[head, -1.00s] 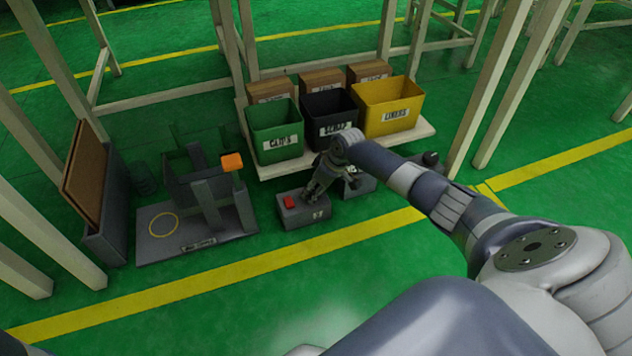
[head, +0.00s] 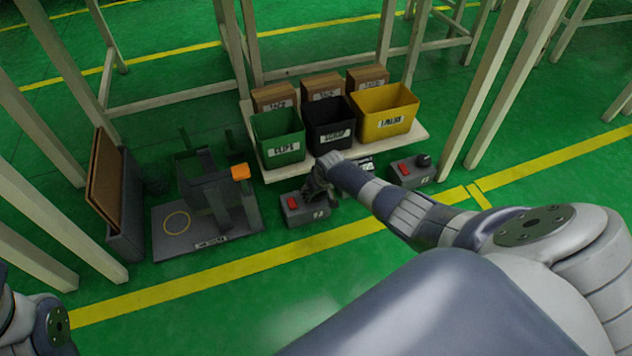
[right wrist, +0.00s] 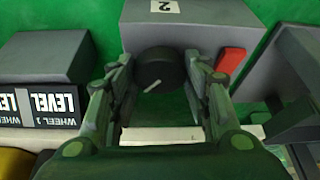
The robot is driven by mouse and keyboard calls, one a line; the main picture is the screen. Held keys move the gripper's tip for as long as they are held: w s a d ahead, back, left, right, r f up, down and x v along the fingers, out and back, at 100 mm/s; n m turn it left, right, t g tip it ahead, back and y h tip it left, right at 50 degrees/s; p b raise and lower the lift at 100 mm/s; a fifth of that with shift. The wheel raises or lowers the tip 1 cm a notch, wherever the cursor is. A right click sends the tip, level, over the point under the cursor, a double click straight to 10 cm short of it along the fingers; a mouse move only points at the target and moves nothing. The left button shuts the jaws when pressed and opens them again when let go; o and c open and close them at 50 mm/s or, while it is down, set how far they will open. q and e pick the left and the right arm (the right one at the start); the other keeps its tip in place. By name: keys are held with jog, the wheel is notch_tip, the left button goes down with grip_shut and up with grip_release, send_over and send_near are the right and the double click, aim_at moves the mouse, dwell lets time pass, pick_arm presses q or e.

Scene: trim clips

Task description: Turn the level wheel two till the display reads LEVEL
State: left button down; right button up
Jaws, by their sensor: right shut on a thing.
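The grey box of wheel two (head: 308,214) stands on the floor, with a red switch (right wrist: 230,62) and the number 2. Its black wheel (right wrist: 158,68) with a white pointer mark shows in the right wrist view. My right gripper (right wrist: 159,80) has its fingers on both sides of this wheel, shut on it. In the head view my right gripper (head: 319,187) hides the wheel. The display (right wrist: 55,103) reads LEVEL above WHEEL 1 on one panel. My left gripper is out of view.
Another box with a black knob (head: 410,173) stands to the right. A green bin (head: 279,137), a black bin (head: 330,125) and a yellow bin (head: 384,112) stand behind on a pale board. A grey fixture (head: 205,205) is at left. The front floor is clear.

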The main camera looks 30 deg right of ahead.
dwell(0.4)
jog(key=o, duration=1.1)
jog(key=shift+c, duration=0.2)
jog(key=v, duration=1.2)
jog(key=shift+a, duration=0.15)
